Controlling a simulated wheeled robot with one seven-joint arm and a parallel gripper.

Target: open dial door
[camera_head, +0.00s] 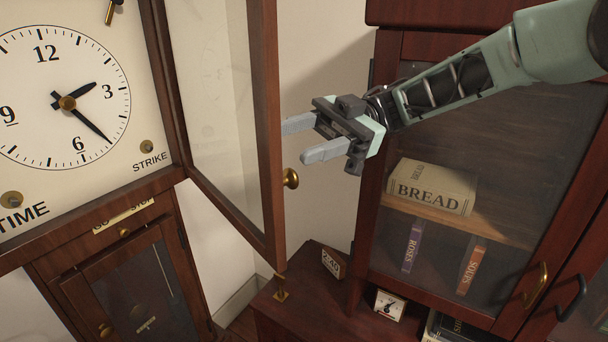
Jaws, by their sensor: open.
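The clock dial (62,98) fills the upper left, with a white face and black hands. Its glazed wooden dial door (268,140) stands swung open to the right of the dial, seen at a steep angle. A round brass knob (290,178) sits on the door's free edge. My gripper (298,141) is open and empty, just right of the door's edge and above the knob. Its two grey fingers point left toward the door frame. I cannot tell whether a fingertip touches the frame.
A glass-fronted bookcase (378,235) with brass and black handles stands close on the right. A low wooden top (312,300) below holds a small card (331,263) and a small gauge (390,305). The lower clock case door (75,290) is shut. Pale wall shows between clock and bookcase.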

